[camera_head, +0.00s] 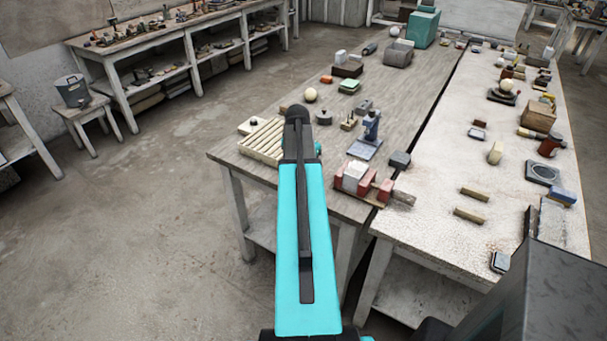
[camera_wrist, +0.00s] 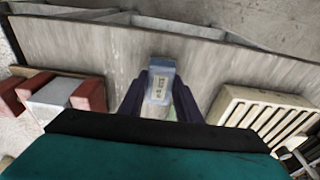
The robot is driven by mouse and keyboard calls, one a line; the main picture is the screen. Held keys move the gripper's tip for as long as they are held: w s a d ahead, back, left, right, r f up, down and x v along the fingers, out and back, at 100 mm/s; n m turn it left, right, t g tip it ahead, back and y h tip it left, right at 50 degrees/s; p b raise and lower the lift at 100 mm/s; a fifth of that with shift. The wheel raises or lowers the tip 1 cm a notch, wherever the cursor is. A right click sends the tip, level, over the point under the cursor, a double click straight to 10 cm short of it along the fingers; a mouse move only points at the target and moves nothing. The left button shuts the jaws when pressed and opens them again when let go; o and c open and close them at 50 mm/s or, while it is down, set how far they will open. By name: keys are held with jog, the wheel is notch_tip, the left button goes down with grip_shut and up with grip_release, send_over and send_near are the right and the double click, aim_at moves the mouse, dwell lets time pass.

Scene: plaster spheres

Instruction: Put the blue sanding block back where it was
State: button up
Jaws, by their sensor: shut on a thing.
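The blue sanding block (camera_wrist: 161,70) is pale blue with a printed label, seen between the two dark fingers of my gripper (camera_wrist: 160,100) in the wrist view. My gripper is shut on it. The block is over the grey wooden table, between a slatted cream rack and a red-and-white fixture. I cannot tell whether it touches the tabletop. In the head view my own arm hides the gripper and the held block.
The slatted rack (camera_head: 263,140) and the red-ended fixture (camera_head: 361,183) stand on either side; they also show in the wrist view as the rack (camera_wrist: 268,112) and fixture (camera_wrist: 55,93). A blue-grey stand (camera_head: 365,149) is behind. Bare wood (camera_wrist: 95,45) lies toward the table edge.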

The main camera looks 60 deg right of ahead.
jog(key=shift+f, duration=0.85)
jog(key=shift+f, duration=0.1)
jog(key=o, duration=1.1)
notch_tip(320, 180, up, 12)
jog(key=a+b, duration=0.1)
jog(key=b, duration=0.1)
jog(key=shift+a, duration=0.4)
